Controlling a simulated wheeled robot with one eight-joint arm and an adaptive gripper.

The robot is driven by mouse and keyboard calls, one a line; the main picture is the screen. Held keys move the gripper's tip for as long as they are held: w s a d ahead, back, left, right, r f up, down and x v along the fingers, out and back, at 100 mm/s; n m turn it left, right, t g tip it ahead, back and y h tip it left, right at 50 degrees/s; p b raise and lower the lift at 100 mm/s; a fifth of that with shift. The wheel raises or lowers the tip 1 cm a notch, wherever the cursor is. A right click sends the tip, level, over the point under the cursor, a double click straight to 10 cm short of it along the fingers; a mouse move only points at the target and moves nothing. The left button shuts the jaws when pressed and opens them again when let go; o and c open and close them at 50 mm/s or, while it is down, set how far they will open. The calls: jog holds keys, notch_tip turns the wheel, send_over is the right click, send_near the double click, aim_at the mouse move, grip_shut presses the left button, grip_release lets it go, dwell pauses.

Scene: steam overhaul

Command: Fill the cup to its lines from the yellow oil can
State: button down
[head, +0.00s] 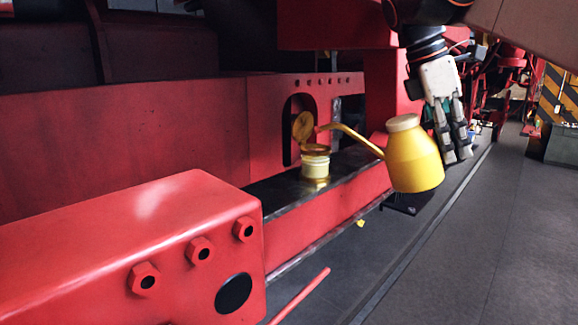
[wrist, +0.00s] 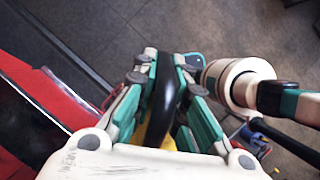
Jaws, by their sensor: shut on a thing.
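The yellow oil can (head: 415,163) hangs in the air beside the red frame, tilted slightly. Its long thin spout (head: 352,134) points left, with the tip above the cup near its raised lid. The small cup (head: 315,166) has a pale, translucent body on a brass base and stands on the dark ledge. Its round brass lid (head: 303,127) is swung open. My gripper (head: 456,140) is right of the can. In the wrist view my gripper (wrist: 167,100) is shut on the can's black handle (wrist: 168,88). The cup's lines and oil level are too small to read.
A red block with bolts (head: 160,245) juts out at the front left. A red plate with an arched opening (head: 308,100) stands behind the cup. A red rod (head: 300,296) lies low in front. Grey floor (head: 500,230) is open to the right.

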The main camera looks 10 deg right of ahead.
jog(key=shift+d+f, duration=0.1)
jog(key=shift+f, duration=0.35)
jog(key=f+y, duration=0.1)
jog(key=a+f+t+y+b, duration=0.1)
jog(key=f, duration=0.1)
jog(key=f+y, duration=0.1)
jog(key=shift+w+a+f+t+y, duration=0.2)
jog(key=shift+w+a+t+y, duration=0.1)
jog(key=shift+w+a+y, duration=0.1)
jog(key=shift+a, duration=0.25)
jog(key=shift+d, duration=0.1)
